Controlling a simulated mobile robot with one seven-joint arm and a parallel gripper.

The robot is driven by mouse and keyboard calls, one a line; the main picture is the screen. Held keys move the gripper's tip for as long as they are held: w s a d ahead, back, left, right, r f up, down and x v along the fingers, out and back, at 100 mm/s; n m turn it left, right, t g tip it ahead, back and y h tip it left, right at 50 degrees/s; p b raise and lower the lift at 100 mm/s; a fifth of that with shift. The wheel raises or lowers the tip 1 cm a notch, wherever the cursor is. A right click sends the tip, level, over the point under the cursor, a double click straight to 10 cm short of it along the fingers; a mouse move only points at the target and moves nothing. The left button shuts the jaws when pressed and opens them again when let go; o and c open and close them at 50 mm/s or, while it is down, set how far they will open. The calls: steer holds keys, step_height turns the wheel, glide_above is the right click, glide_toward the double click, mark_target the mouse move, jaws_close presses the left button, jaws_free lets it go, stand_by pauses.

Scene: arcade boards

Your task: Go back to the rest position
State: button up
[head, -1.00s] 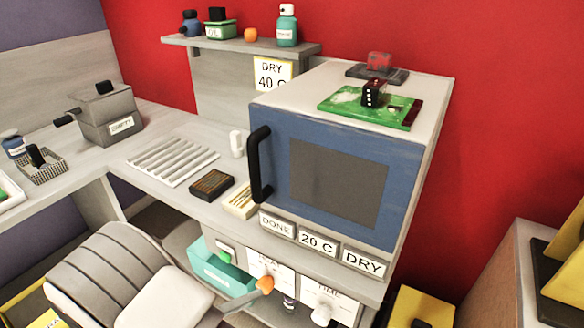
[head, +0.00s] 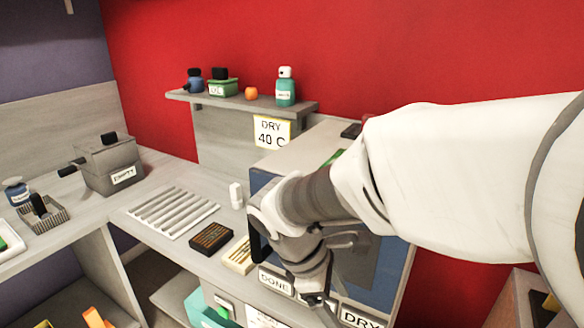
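My gripper (head: 318,302) points down at the lower middle of the head view, in front of the blue-fronted drying cabinet (head: 377,275). My white arm reaches in from the right edge and covers most of the cabinet's front and top. The fingertips are too small and too near the frame's bottom to tell open from shut. I see nothing clearly held. Whether the gripper touches the cabinet or its labels, I cannot tell.
The grey counter bears a ribbed white rack (head: 172,212), a dark slotted block (head: 211,238), a pale slotted block (head: 239,256) and a grey box marked EMPTY (head: 107,165). A shelf (head: 240,108) with bottles hangs behind. Free counter lies left of the rack.

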steer(key=s+d+r+m+t+y+p, duration=0.1)
steer(key=s+d+r+m+t+y, duration=0.1)
steer(key=r+m, duration=0.4)
steer(key=s+d+r+m+t+y+p, duration=0.2)
steer(key=s+d+r+m+t+y, duration=0.1)
steer(key=m, duration=0.6)
steer(key=shift+s+d+r, duration=0.65)
steer(key=shift+s+r, duration=0.65)
steer(key=shift+r, duration=0.25)
